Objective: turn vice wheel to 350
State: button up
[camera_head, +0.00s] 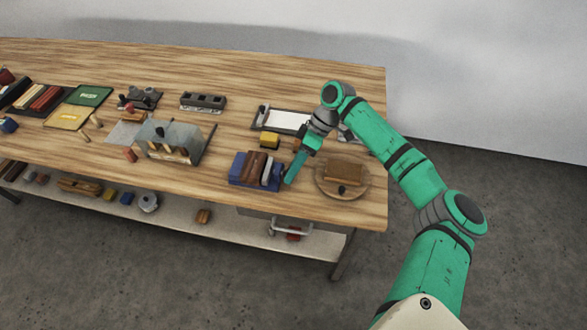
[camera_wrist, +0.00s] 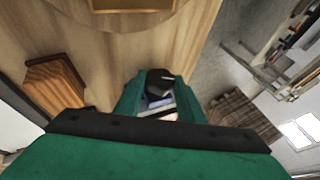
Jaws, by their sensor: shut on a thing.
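In the wrist view a dark round knob or wheel (camera_wrist: 161,80) with a small pale mark sits between the fingers of my gripper (camera_wrist: 158,92). I take it for the vice wheel. Blue and pale grey parts show just behind it. In the head view my gripper (camera_head: 293,176) reaches down at the right end of a blue vice-like block (camera_head: 237,178), which has brown and grey pieces in it. My gripper is shut on the wheel. The wheel is hidden in the head view, and I cannot read its angle.
A round wooden board (camera_head: 325,188) with a brown block and a dark knob is close on the right. Several tools and boxes fill the left of the wooden table (camera_head: 290,80).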

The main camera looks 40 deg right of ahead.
jog(key=o, duration=1)
